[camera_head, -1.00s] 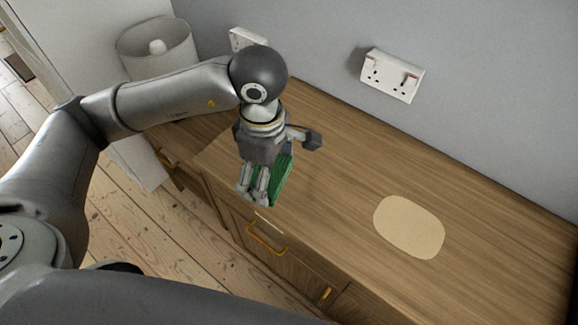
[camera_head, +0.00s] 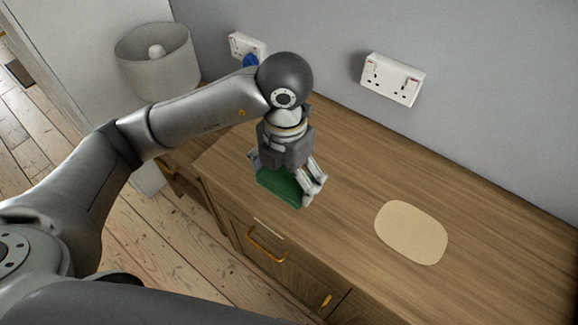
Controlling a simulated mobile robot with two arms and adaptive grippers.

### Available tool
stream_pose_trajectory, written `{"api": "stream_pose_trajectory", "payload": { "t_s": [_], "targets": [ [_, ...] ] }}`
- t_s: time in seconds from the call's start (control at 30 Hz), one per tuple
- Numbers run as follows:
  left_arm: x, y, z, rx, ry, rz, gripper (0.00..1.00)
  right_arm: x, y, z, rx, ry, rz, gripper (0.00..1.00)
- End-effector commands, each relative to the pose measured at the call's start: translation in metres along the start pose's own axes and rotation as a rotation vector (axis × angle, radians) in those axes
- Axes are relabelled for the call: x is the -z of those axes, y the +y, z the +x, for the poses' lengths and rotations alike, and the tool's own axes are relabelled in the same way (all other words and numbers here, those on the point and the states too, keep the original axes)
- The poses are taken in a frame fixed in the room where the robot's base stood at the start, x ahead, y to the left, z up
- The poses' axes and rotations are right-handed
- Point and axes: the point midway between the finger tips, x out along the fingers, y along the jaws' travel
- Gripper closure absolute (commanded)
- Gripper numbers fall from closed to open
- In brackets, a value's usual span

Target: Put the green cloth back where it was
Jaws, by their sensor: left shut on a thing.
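The green cloth (camera_head: 279,188) is between the fingers of my left gripper (camera_head: 285,183), in the middle of the head view. My left gripper is shut on it and points down over the front part of the wooden cabinet top (camera_head: 345,180). The fingers and wrist hide part of the cloth. I cannot tell whether the cloth touches the wood. A flat beige oval patch (camera_head: 410,232) lies on the top to the right, apart from the gripper. My right gripper is not in view.
A lampshade (camera_head: 158,62) stands at the back left. Wall sockets (camera_head: 393,79) are behind the top, one with a blue plug (camera_head: 251,61). The cabinet front has a brass handle (camera_head: 266,245). The wood around the beige patch is clear.

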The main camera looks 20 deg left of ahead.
Motion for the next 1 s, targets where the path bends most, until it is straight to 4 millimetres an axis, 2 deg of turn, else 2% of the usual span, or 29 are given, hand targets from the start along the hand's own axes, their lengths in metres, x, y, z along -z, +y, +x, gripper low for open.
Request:
{"api": "stream_pose_trajectory", "payload": {
  "t_s": [0.3, 0.5, 0.63, 0.87, 1.0],
  "targets": [
    [-0.058, 0.042, 0.03, -0.001, 0.005, -0.003, 0.29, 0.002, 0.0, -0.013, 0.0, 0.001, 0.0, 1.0],
    [-0.082, 0.058, 0.068, 0.0, 0.004, 0.0, 0.29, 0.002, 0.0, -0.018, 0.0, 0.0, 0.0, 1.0],
    [-0.091, 0.063, 0.08, 0.0, 0.002, 0.002, 0.29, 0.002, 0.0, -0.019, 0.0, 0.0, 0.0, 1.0],
    [-0.098, 0.068, 0.091, 0.0, 0.002, 0.003, 0.29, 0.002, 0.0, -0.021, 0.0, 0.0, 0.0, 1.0],
    [-0.096, 0.068, 0.11, 0.001, 0.005, 0.003, 0.29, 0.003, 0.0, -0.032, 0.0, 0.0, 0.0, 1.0]
  ]
}}
